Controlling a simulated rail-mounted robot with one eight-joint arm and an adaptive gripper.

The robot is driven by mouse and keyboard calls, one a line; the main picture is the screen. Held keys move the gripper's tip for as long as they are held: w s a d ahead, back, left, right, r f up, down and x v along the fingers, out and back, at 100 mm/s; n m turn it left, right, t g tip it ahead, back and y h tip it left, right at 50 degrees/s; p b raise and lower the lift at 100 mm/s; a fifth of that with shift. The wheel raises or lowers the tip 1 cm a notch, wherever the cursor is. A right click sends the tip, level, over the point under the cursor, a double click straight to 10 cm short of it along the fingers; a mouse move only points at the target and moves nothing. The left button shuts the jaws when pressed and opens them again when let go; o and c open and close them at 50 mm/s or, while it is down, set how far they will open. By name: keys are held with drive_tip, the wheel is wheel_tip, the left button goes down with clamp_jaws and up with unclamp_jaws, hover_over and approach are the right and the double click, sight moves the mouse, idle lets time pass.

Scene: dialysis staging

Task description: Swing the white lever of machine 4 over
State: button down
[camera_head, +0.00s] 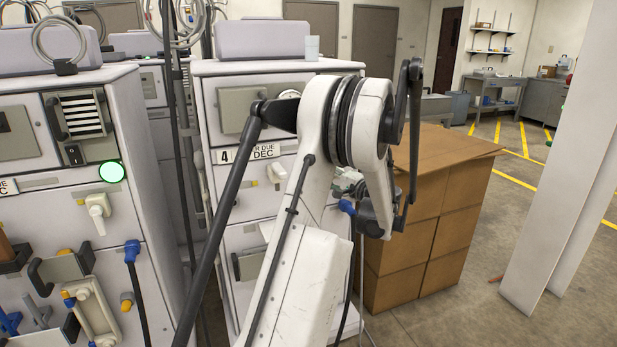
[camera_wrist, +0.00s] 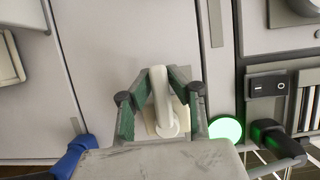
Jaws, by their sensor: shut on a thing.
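Machine 4 (camera_head: 238,215) is the white cabinet with the "4" label (camera_head: 224,156), partly hidden behind my arm in the head view. Its white lever (camera_wrist: 163,105) shows in the middle of the wrist view, on a pale base plate. My gripper (camera_wrist: 161,77) is closed around the lever, with one green-padded finger on each side of it. In the head view my gripper (camera_head: 347,182) is small and mostly covered by my arm, so the lever's angle cannot be read there.
A green lamp (camera_wrist: 226,128), a black rocker switch (camera_wrist: 266,86) and a blue connector (camera_wrist: 73,157) lie near the lever. The neighbouring machine (camera_head: 60,215) stands at left. Cardboard boxes (camera_head: 425,220) stand right of machine 4. Open floor (camera_head: 540,175) lies farther right, beyond the boxes.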

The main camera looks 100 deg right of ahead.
idle(0.4)
drive_tip(key=c, duration=1.6)
unclamp_jaws()
drive_tip(key=shift+c, duration=0.2)
drive_tip(key=v, duration=1.2)
